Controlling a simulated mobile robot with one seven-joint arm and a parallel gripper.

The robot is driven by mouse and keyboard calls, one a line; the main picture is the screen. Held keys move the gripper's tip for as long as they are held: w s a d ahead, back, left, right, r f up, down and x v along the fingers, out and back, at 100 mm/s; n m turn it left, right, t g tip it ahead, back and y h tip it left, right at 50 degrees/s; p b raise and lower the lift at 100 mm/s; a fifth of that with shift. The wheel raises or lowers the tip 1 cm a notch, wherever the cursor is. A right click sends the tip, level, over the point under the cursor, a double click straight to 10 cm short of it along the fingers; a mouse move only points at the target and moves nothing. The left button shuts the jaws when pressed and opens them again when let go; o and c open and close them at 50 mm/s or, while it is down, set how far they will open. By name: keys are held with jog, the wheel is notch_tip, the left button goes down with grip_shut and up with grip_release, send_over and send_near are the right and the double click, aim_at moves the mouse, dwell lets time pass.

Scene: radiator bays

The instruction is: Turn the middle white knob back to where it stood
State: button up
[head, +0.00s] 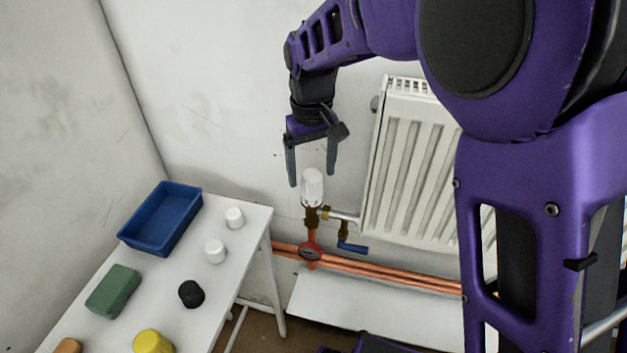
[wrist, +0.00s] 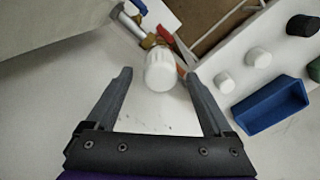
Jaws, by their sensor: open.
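A white ribbed knob (head: 313,188) stands upright on a brass valve (head: 312,218) to the left of the radiator. It is the only valve knob in view, and I see no mark that tells how it is turned. My gripper (head: 311,179) is open and points down just above the knob, with its two fingers apart. In the wrist view the knob (wrist: 160,72) appears between the fingertips of my gripper (wrist: 159,74), with a visible gap on each side. I see no contact, and the gripper is empty.
A white radiator (head: 410,170) hangs on the wall at right. Below the knob are a red part (head: 310,252), a blue lever (head: 353,248) and copper pipes (head: 390,275). A white table (head: 255,222) at left bears a blue tray (head: 160,240), two white caps and other items.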

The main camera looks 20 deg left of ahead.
aim_at(312, 173)
jog(key=shift+f, duration=1.55)
jog(key=shift+c, duration=0.2)
grip_shut()
jog(key=shift+r+n, duration=0.15)
jog(key=shift+n, duration=0.35)
jog(key=shift+n+p, duration=0.5)
jog(key=shift+n, duration=0.6)
jog(key=shift+o, duration=0.2)
grip_release()
notch_tip(312, 173, up, 17)
jog(key=p, duration=0.3)
